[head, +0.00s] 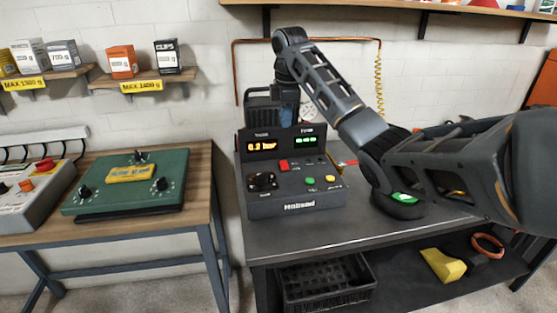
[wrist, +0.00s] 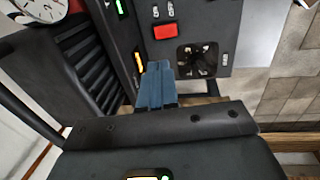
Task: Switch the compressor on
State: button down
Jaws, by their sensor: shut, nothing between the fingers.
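The compressor's dark control box (head: 295,205) stands on the grey bench. The wrist view also shows the red switch (wrist: 166,31) and the orange display (wrist: 139,68). In the wrist view, the fingers (wrist: 156,75) are together and empty, short of the red switch. Contact cannot be told.
A dark finned unit (head: 260,108) stands behind the box. A red-handled part (head: 347,163) sticks out at its right. My arm spans the bench's right side. A black crate (head: 325,285) sits below. A wooden table (head: 200,165) with a green device (head: 125,182) stands left.

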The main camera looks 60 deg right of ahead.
aim_at(285, 165)
dwell(0.3)
jog(key=shift+f, duration=0.1)
jog(key=f, duration=0.4)
jog(key=w+d+f+p, duration=0.1)
jog(key=f, duration=0.8)
jog(key=shift+w+d+f, duration=0.15)
jog(key=shift+d+f, duration=0.15)
jog(key=shift+f, duration=0.05)
jog(key=shift+f, duration=0.25)
jog(key=shift+a+p, duration=0.15)
jog(key=shift+p, duration=0.5)
jog(key=shift+s+a+r+p, duration=0.1)
jog(key=shift+s+a+p, duration=0.35)
jog(key=shift+p, duration=0.3)
